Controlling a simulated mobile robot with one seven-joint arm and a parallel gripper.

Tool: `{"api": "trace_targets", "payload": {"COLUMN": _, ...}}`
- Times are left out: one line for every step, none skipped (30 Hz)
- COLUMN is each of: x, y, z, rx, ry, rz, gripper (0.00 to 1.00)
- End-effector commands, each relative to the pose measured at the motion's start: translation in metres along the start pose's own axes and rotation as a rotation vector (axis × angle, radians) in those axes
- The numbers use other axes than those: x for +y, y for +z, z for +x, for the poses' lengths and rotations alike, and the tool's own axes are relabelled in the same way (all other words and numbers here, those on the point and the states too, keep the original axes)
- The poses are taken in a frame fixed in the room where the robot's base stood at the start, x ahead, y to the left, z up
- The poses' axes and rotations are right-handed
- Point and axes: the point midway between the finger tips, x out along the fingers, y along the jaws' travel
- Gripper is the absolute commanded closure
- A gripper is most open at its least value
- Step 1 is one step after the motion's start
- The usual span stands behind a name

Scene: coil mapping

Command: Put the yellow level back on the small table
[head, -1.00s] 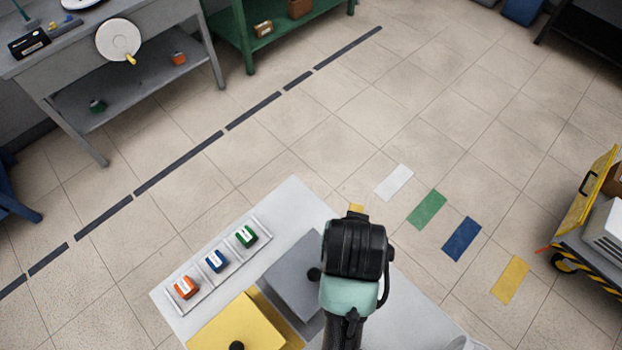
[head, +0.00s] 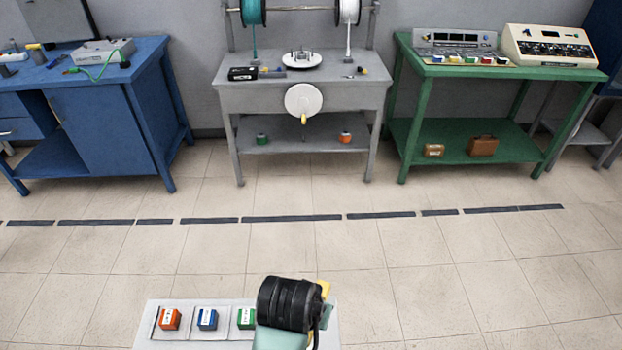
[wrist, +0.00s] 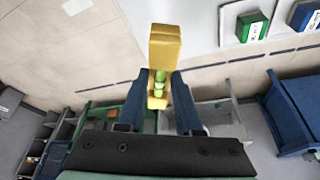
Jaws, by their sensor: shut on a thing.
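The yellow level (wrist: 164,48) is between the two blue fingers of my gripper (wrist: 160,82) in the wrist view, with its green vials facing the camera. My gripper is shut on it and holds it out past the fingertips. In the head view only a small yellow piece of the level (head: 325,288) shows behind my black wrist, which hides the fingers. A pale-topped table (head: 150,306) is at the bottom of the head view, beside and partly behind my arm. I cannot tell whether it is the small table.
The pale table bears an orange block (head: 169,319), a blue block (head: 207,319) and a green block (head: 246,317). A grey bench (head: 345,95), a blue bench (head: 150,85) and a green bench (head: 500,72) stand along the far wall. The floor between is clear, with a dark dashed line.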

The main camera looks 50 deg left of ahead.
Motion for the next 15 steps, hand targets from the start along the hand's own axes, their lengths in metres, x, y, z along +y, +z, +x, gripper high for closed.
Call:
{"api": "trace_targets", "payload": {"x": -0.006, "y": 0.002, "z": 0.005, "rx": -0.002, "ry": -0.003, "rz": -0.012, "gripper": 1.0}}
{"api": "trace_targets", "payload": {"x": -0.008, "y": 0.004, "z": 0.008, "rx": -0.003, "ry": -0.004, "rz": -0.016, "gripper": 1.0}}
{"api": "trace_targets", "payload": {"x": -0.009, "y": 0.006, "z": 0.014, "rx": -0.004, "ry": -0.004, "rz": -0.019, "gripper": 1.0}}
{"api": "trace_targets", "payload": {"x": -0.009, "y": 0.009, "z": 0.019, "rx": -0.005, "ry": -0.004, "rz": -0.02, "gripper": 1.0}}
{"api": "trace_targets", "payload": {"x": -0.009, "y": 0.012, "z": 0.025, "rx": -0.006, "ry": -0.003, "rz": -0.02, "gripper": 1.0}}
{"api": "trace_targets", "payload": {"x": -0.008, "y": 0.015, "z": 0.032, "rx": -0.006, "ry": -0.003, "rz": -0.02, "gripper": 1.0}}
{"api": "trace_targets", "payload": {"x": -0.008, "y": 0.016, "z": 0.037, "rx": -0.004, "ry": -0.003, "rz": -0.019, "gripper": 1.0}}
{"api": "trace_targets", "payload": {"x": -0.008, "y": 0.018, "z": 0.042, "rx": -0.004, "ry": -0.003, "rz": -0.019, "gripper": 1.0}}
{"api": "trace_targets", "payload": {"x": -0.008, "y": 0.021, "z": 0.047, "rx": -0.004, "ry": -0.003, "rz": -0.019, "gripper": 1.0}}
{"api": "trace_targets", "payload": {"x": -0.008, "y": 0.022, "z": 0.051, "rx": -0.003, "ry": -0.003, "rz": -0.018, "gripper": 1.0}}
{"api": "trace_targets", "payload": {"x": -0.008, "y": 0.022, "z": 0.053, "rx": -0.002, "ry": -0.004, "rz": -0.016, "gripper": 1.0}}
{"api": "trace_targets", "payload": {"x": -0.008, "y": 0.024, "z": 0.057, "rx": -0.002, "ry": -0.004, "rz": -0.016, "gripper": 1.0}}
{"api": "trace_targets", "payload": {"x": -0.008, "y": 0.024, "z": 0.059, "rx": -0.001, "ry": -0.004, "rz": -0.016, "gripper": 1.0}}
{"api": "trace_targets", "payload": {"x": -0.008, "y": 0.025, "z": 0.061, "rx": -0.001, "ry": -0.004, "rz": -0.016, "gripper": 1.0}}
{"api": "trace_targets", "payload": {"x": -0.008, "y": 0.028, "z": 0.066, "rx": -0.003, "ry": -0.004, "rz": -0.017, "gripper": 1.0}}
